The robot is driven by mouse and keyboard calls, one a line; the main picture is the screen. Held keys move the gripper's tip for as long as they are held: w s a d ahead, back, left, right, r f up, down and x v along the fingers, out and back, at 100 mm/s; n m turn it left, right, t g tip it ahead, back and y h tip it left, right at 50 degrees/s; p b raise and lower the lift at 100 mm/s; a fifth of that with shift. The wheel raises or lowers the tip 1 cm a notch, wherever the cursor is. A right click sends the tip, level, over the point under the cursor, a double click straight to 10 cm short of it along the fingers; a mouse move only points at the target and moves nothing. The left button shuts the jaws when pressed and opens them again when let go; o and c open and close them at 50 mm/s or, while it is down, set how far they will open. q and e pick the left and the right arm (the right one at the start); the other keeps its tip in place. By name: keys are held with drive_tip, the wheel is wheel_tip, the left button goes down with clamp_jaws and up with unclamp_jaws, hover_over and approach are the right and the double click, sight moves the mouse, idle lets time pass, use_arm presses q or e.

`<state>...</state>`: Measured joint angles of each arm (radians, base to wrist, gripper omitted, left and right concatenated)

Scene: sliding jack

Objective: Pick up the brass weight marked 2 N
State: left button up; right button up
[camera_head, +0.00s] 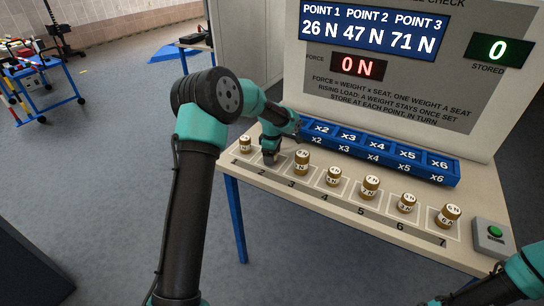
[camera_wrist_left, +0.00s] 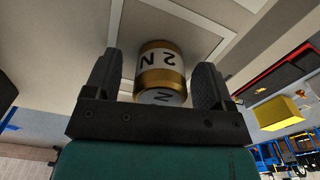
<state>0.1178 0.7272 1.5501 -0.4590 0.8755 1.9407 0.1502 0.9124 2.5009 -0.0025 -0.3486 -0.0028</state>
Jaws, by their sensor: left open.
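The brass weight marked 2 N (camera_wrist_left: 161,68) shows upside down in the left wrist view, a short cylinder with a white label band. It stands between the two dark fingers of my left gripper (camera_wrist_left: 158,82). The fingers are open, with a gap on the left and a thinner one on the right. In the head view my left gripper (camera_head: 271,155) points down at place 2 of the front row and largely hides the weight there. My right arm shows only at the lower right corner, and its gripper is out of view.
Other brass weights stand close by, one at place 1 (camera_head: 245,143) and one at place 3 (camera_head: 302,162), with several further right. A blue rack (camera_head: 375,152) marked x2 to x6 runs behind them. A green-button box (camera_head: 492,237) stands at the right end.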

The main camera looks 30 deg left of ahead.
idle(0.4)
use_arm(q)
drive_tip(key=c, duration=1.1)
drive_tip(key=shift+r, duration=0.1)
drive_tip(key=shift+r, duration=1.7)
drive_tip(key=s+d, duration=0.2)
drive_tip(key=s, duration=0.2)
drive_tip(key=s+d+r, duration=0.1)
drive_tip(key=s+d, duration=0.2)
drive_tip(key=s, duration=0.2)
drive_tip(key=s+d, duration=0.3)
drive_tip(key=s, duration=0.2)
drive_tip(key=shift+r, duration=0.25)
